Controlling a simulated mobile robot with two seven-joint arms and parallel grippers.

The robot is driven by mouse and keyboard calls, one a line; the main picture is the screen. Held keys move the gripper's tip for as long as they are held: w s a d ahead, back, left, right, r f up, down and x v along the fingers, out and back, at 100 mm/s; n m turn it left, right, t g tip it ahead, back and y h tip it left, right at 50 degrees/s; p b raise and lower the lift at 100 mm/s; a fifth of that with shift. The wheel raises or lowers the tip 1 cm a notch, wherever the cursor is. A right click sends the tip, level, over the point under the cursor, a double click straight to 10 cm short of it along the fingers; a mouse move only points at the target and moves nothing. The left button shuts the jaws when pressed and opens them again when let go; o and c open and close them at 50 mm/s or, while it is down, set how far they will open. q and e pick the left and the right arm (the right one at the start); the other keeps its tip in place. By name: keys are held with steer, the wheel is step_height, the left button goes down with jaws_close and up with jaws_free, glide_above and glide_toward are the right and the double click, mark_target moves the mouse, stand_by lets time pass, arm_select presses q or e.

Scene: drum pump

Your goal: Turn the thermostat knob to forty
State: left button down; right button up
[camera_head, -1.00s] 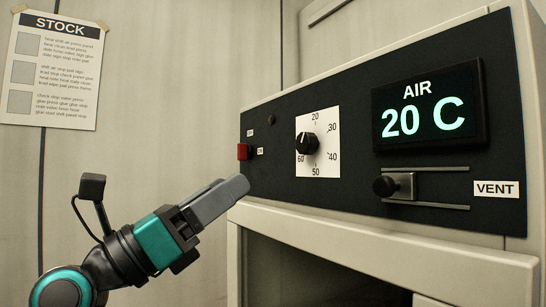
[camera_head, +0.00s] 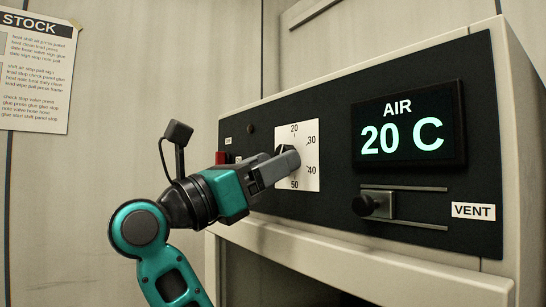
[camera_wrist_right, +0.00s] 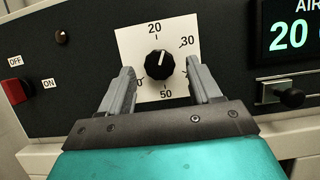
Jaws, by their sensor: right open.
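The thermostat knob (camera_wrist_right: 160,64) is a black round knob on a white dial plate (camera_wrist_right: 179,31) marked 20, 30, 40, 50 and 60. In the right wrist view its white pointer line points up, close to 20. My right gripper (camera_wrist_right: 160,76) is open, with one finger on each side of the knob and gaps visible between; I cannot tell how deep the fingertips reach. In the head view the same gripper (camera_head: 287,164) is in front of the dial and hides most of the knob. The display (camera_head: 408,124) reads AIR 20 C. My left gripper is out of view.
A red switch (camera_wrist_right: 14,91) with OFF and ON labels sits left of the dial. A vent slider with a black knob (camera_head: 363,205) is at the lower right on the panel. A STOCK sheet (camera_head: 35,75) hangs on the wall.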

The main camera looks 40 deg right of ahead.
steer(key=shift+d+r, duration=0.2)
steer(key=shift+d, duration=0.25)
steer(key=c, duration=1)
